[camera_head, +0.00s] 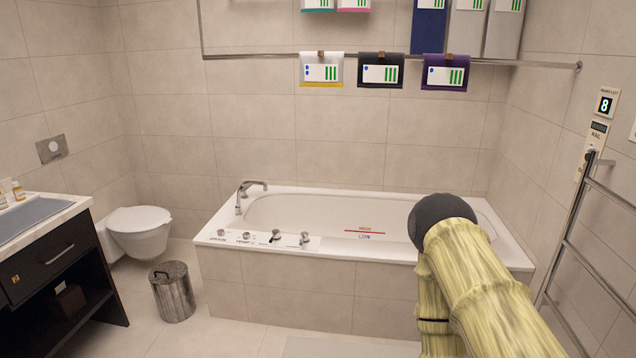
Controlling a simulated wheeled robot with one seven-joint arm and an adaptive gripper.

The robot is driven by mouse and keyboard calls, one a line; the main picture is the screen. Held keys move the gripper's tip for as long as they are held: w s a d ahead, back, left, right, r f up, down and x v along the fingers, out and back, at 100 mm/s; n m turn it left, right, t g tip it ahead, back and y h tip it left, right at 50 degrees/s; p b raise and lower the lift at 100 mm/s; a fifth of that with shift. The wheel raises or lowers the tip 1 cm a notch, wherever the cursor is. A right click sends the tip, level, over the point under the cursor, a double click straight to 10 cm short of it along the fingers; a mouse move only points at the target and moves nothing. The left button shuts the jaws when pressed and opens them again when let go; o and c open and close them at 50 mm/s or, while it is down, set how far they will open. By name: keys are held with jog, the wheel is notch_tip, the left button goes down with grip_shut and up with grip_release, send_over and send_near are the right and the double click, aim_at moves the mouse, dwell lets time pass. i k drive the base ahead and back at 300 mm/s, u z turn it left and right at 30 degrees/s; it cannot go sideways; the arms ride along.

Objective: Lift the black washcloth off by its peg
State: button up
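The black washcloth (372,83) hangs from the metal rail across the back wall above the bathtub, held by a small brown peg (381,56) at its top middle. It bears a white label with green bars. A white washcloth with a yellow lower edge (322,83) hangs to its left, and a purple washcloth (444,86) to its right, with gaps between them. My arm rises at the lower right, well below and apart from the cloths. My gripper does not show.
The white bathtub (210,236) stands below the rail (530,64). Larger cloths, including a blue one (428,30), hang above. A towel ladder (566,240) stands at right. A toilet (140,226), bin (173,295) and dark vanity (50,262) are at left.

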aim_at(384, 70)
jog(key=i, duration=1.15)
jog(key=u, duration=1)
jog(key=i, duration=1.95)
jog(key=z, duration=2.6)
